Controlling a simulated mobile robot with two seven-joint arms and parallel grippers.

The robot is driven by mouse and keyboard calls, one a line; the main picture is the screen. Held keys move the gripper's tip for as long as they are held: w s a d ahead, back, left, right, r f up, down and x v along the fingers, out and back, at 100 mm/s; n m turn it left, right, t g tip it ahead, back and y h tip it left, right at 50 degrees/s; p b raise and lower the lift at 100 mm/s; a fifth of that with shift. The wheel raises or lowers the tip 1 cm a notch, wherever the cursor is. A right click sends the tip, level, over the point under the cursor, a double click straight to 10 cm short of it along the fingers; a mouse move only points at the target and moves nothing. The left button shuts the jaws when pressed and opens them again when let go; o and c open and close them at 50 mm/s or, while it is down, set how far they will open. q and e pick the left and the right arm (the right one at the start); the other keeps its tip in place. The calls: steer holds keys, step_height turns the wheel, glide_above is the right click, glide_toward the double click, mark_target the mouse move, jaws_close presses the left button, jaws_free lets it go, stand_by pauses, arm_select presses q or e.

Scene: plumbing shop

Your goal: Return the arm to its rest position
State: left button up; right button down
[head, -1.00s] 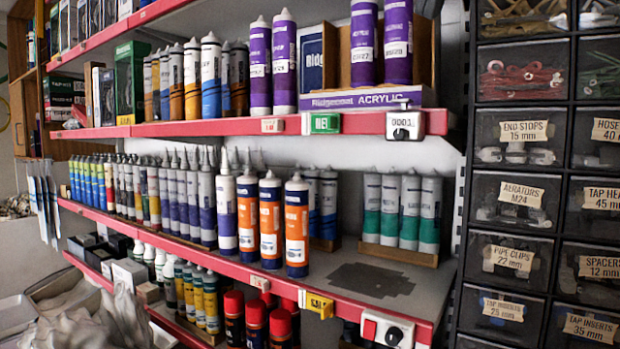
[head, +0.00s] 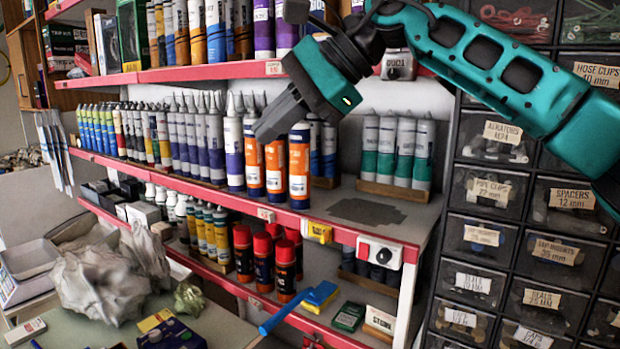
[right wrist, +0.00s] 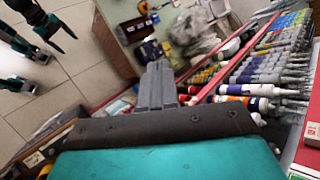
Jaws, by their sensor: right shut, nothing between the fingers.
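My right arm (head: 500,75) is teal and black and reaches in from the right in the head view. Its right gripper (head: 268,128) is shut and empty, in front of the middle shelf, and overlaps the orange and white tubes (head: 299,165) in the picture. I cannot tell whether it touches them. In the right wrist view the shut fingers (right wrist: 156,86) point towards the counter and shelf, with nothing between them. Teal and dark parts that look like my left gripper (right wrist: 50,28) show small at the upper left of that view.
Red-edged shelves (head: 330,228) hold rows of tubes close to the right gripper. Labelled drawers (head: 490,190) stand on the right, behind the arm. A blue-handled tool (head: 300,306) lies on the lower shelf. A counter (head: 215,325) with a crumpled grey bundle (head: 105,275) is in front.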

steer(key=s+a+f+m+g+y, duration=0.35)
steer(key=a+f+m+y, duration=0.25)
steer(key=f+m+y, duration=0.4)
steer(key=w+d+f+m+t+h, duration=0.2)
steer(key=d+f+m+t, duration=0.55)
steer(key=m, duration=0.75)
steer(key=w+d+f+m+t+h, duration=0.2)
steer(key=d+f+m+t, duration=0.2)
steer(key=f+m+t, duration=0.9)
steer(key=s+d+f+m+g+h, duration=0.1)
steer(key=s+d+f+m+h, duration=0.35)
steer(key=f+m, duration=0.3)
steer(key=s+d+f+m+g+h, duration=0.25)
steer(key=d+f+m+h, duration=0.25)
steer(key=f+m, duration=0.25)
steer(key=s+d+f+m+g+h, duration=0.2)
steer(key=s+d+f+m, duration=0.1)
steer(key=s+f, duration=0.2)
steer(key=s+d+f+m+g+h, duration=0.2)
steer(key=s+d+f+m, duration=0.2)
steer(key=s, duration=0.5)
step_height(320, 180, down, 2)
steer(key=shift+s+d+f, duration=0.2)
steer(key=shift+g, duration=0.25)
